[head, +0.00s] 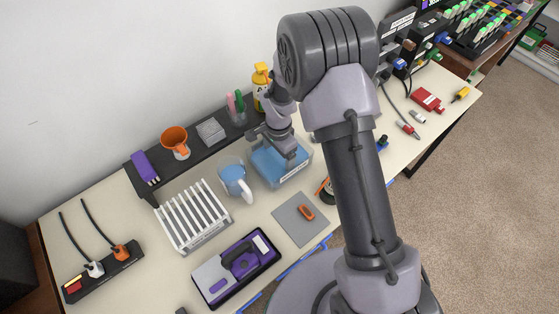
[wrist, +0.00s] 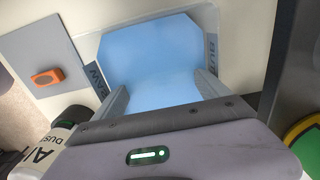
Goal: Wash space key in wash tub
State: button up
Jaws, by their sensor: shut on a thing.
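The wash tub (head: 286,180) is a pale, squarish tub of blue water on the table. It also shows in the wrist view (wrist: 208,20), with dark lettering on its rim. My gripper (head: 288,154) points down into the tub. In the wrist view, the two grey fingers of my gripper (wrist: 163,84) stand apart over the blue water. They are shut on a wide, pale thing, seemingly the space key (wrist: 165,92). It looks blue against the water, and its outline is faint. How deep it sits in the water is hard to tell. In the head view it is hidden.
A blue pitcher (head: 232,177) and a white rack (head: 190,217) stand left of the tub. An orange item (head: 306,212) lies on a grey mat (head: 290,226) in front. A purple device (head: 240,263) sits in a dark tray. A duster can (wrist: 52,142) is near my gripper.

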jog(key=shift+s, duration=0.1)
notch_tip(320, 180, up, 10)
jog(key=p, duration=0.6)
dwell(1.4)
notch_tip(320, 180, up, 4)
jog(key=p, duration=0.3)
send_over(279, 160)
